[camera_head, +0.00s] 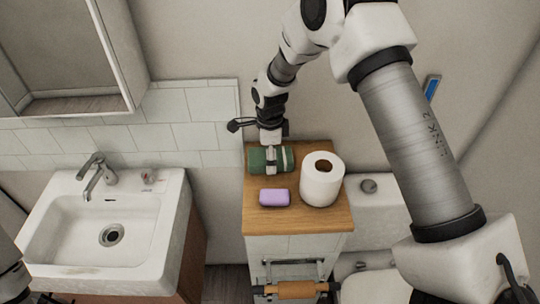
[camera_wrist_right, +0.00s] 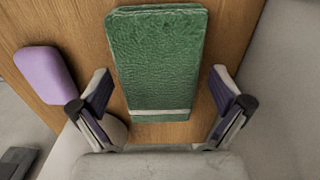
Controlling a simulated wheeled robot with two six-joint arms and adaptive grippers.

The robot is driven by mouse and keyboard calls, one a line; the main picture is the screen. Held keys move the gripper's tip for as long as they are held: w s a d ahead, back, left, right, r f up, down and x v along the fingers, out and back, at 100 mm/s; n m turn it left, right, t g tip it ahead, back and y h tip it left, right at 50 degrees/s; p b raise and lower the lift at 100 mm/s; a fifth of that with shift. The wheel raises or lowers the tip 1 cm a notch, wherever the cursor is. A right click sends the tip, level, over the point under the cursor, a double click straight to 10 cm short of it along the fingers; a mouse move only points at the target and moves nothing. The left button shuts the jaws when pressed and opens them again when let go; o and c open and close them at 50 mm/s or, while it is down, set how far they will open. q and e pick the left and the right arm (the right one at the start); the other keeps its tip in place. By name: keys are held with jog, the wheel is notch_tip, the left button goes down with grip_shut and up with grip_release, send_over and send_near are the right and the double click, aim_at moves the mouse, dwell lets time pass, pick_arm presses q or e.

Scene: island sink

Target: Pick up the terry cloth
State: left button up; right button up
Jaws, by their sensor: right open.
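The terry cloth (camera_head: 258,162) is a folded green bundle with a pale stripe near its right end. It lies at the back of the wooden cabinet top (camera_head: 315,219). My right gripper (camera_head: 271,161) is at it from above. In the right wrist view the cloth (camera_wrist_right: 157,60) lies between the two spread fingers of the gripper (camera_wrist_right: 161,84), its stripe towards the palm. Gaps show between the cloth and both fingers. Only a bit of my left arm shows at the left edge of the head view; its gripper cannot be made out.
A purple soap bar (camera_head: 275,197) lies in front of the cloth, and a white paper roll (camera_head: 322,180) stands to its right. A sink with a faucet (camera_head: 98,177) is at the left. The wall is close behind the cloth. A toilet is at the right.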

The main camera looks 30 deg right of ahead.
jog(key=shift+d, duration=0.1)
jog(key=shift+c, duration=1.3)
jog(key=c, duration=0.8)
jog(key=shift+c, duration=0.2)
